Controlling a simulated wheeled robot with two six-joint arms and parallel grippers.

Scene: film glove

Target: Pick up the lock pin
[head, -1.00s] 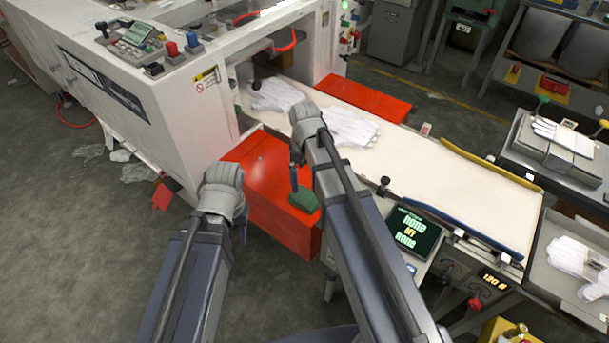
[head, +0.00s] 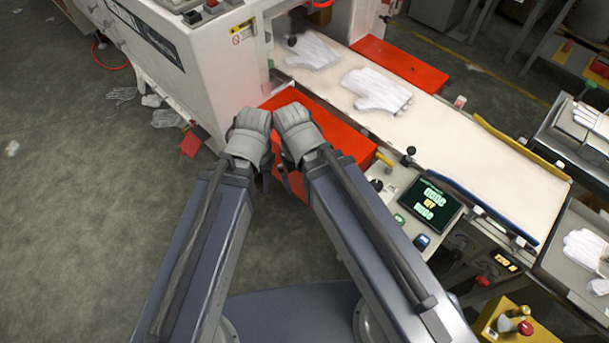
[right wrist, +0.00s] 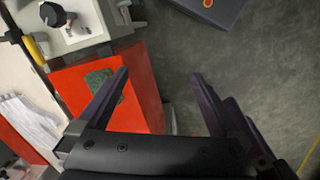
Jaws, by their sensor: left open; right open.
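I cannot make out the lock pin for certain in either view. In the right wrist view my right gripper (right wrist: 160,73) is open, with nothing between its two dark fingers. Its left finger crosses in front of a dark green patch (right wrist: 97,77) on the red box (right wrist: 146,85). In the head view both wrists are close together over the red box (head: 345,140). My left gripper (head: 267,170) is mostly hidden behind its wrist, with only a dark finger part showing. My right gripper's fingers are largely hidden in the head view.
A white machine (head: 220,65) stands at the upper left. A pale conveyor (head: 450,140) carries white gloves (head: 375,90) beside the red box. A display panel (head: 430,203) and knobs line the conveyor's near side. Open grey floor (head: 70,230) lies to the left.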

